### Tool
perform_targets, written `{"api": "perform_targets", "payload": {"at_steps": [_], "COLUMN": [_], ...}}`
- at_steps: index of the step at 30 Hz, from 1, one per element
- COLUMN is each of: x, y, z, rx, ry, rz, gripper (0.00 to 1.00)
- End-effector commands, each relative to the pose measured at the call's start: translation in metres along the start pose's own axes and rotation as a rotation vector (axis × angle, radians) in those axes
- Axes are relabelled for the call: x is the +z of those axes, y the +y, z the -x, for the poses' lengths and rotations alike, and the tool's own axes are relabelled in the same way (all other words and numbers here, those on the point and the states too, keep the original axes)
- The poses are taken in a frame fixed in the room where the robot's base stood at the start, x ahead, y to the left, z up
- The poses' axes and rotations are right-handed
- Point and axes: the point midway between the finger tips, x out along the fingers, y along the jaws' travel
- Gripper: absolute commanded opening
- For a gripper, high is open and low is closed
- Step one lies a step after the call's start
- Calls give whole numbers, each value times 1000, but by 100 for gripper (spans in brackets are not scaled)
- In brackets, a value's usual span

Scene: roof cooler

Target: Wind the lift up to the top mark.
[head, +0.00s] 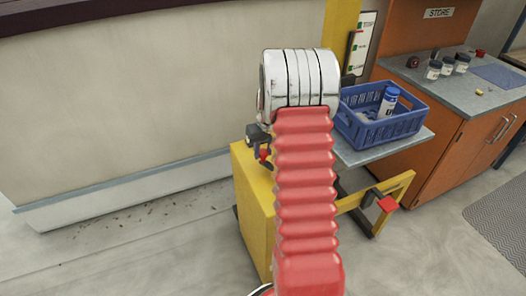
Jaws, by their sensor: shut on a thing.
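The lift has a yellow body (252,195), a yellow mast (341,28) and a grey platform (385,150). A white scale plate (366,28) beside the mast carries green marks; its lettering is too small to read surely. A dark upright piece stands at its left edge; I cannot tell which mark it meets. My gripper (259,134) shows only as a small dark part beyond my silver wrist and red sleeve. It is shut at a small red handle (265,154) by the yellow body. My arm hides most of the crank and the fingertips.
A blue crate (379,122) on the platform holds a blue-and-white bottle (388,102). A red pad (387,203) sits on the lift's yellow frame. An orange STORE cabinet (458,140) with several jars stands right. A pale wall unit (130,90) stands left.

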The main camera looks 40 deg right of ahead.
Motion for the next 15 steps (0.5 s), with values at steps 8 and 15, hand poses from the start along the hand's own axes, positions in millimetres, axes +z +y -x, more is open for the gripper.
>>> {"api": "perform_targets", "payload": {"at_steps": [8, 15], "x": [2, 7], "y": [-11, -20], "z": [2, 3], "rx": [-3, -3], "ry": [5, 3], "rz": [2, 1], "gripper": [6, 6]}}
